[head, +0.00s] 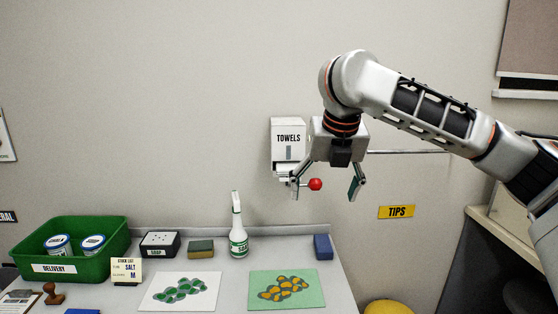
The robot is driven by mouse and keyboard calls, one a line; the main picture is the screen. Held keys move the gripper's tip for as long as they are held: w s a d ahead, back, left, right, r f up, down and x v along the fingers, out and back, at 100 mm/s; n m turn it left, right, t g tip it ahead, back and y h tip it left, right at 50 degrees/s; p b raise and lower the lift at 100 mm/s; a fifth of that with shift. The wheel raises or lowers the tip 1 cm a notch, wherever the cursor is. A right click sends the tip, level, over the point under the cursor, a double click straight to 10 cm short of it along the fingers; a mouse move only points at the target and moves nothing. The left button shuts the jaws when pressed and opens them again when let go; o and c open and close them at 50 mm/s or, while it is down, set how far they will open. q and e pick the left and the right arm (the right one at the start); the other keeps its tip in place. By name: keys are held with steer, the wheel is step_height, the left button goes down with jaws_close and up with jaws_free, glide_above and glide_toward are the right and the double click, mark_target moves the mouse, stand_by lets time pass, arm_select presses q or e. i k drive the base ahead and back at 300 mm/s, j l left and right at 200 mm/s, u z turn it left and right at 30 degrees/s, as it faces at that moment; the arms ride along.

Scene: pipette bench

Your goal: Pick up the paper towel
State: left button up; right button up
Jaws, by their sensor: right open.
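A white wall dispenser (289,141) labelled TOWELS hangs on the back wall. White paper towel (282,172) shows at its lower end, partly hidden by my right gripper. My right gripper (325,194) comes in from the right with its fingers pointing down. Its jaws are open and nothing is held between them. Its left finger overlaps the dispenser's lower right part; I cannot tell whether it touches. A red ball (315,184) shows between the fingers, seemingly on the dispenser's side. My left gripper is not in view.
Below stands a bench (235,295) with a green DELIVERY bin (70,266), a soap box (160,244), a sponge (201,249), a spray bottle (238,230), a blue block (323,247) and two spotted sheets. A rail and a yellow TIPS sign (396,212) are on the wall.

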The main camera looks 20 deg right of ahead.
mark_target(281, 170)
steer(key=i, duration=0.85)
